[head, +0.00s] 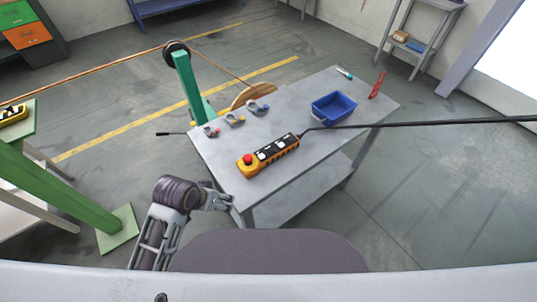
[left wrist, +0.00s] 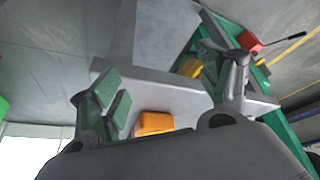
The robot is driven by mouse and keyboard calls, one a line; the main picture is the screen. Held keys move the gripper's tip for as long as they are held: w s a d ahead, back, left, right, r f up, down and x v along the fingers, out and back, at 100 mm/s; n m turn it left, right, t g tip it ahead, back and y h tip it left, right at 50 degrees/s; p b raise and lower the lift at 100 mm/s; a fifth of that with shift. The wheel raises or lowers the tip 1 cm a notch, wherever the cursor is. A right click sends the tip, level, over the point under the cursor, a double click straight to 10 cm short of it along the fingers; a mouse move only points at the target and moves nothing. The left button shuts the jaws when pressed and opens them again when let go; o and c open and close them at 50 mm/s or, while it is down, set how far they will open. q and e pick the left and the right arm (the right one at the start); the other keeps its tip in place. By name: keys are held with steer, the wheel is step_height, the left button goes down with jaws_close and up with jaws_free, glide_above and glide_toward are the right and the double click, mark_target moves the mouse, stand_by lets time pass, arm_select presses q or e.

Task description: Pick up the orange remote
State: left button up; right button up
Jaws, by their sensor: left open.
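The orange remote (head: 268,155), a long pendant with a red knob and black and white buttons, lies on the grey table (head: 222,161) near its front edge. A dark cable runs from it to the right. My left gripper (head: 218,200) is open and empty, in front of the table's near left corner, short of the remote and apart from it. In the left wrist view the two fingers (left wrist: 168,92) stand wide apart. An orange patch (left wrist: 153,123), probably the remote's end, shows low between them, partly hidden by the gripper body. My right gripper is not in view.
A blue bin (head: 333,107), several small clamps (head: 235,119) and red pliers (head: 377,84) lie on the table. A green post (head: 188,85) stands at its far left side. Another yellow remote (head: 12,115) sits on a green stand at far left.

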arm_select(q)
steer(key=w+d+r+m+h, duration=0.2)
steer(key=w+d+r, duration=0.15)
steer(key=d, duration=0.25)
steer(key=w+d+r+m+h, duration=0.1)
steer(key=w+d+r+m, duration=0.2)
steer(key=d, duration=0.4)
steer(key=m+g+y, duration=0.1)
steer(key=m+g, duration=0.1)
steer(key=m, duration=0.1)
glide_toward(269, 150)
steer(key=shift+s+a+r, duration=0.15)
steer(key=shift+a+r, duration=0.2)
steer(key=shift+r, duration=0.15)
steer(key=shift+s+a+r, duration=0.1)
steer(key=shift+a+r, duration=0.2)
steer(key=shift+r, duration=0.25)
steer(key=shift+f+t, duration=0.1)
steer(key=shift+t, duration=0.2)
steer(key=shift+x, duration=4.25)
steer(key=shift+d, duration=0.1)
steer(key=shift+d+p+x, duration=0.2)
steer(key=shift+p+x, duration=0.25)
steer(key=shift+x, duration=2.1)
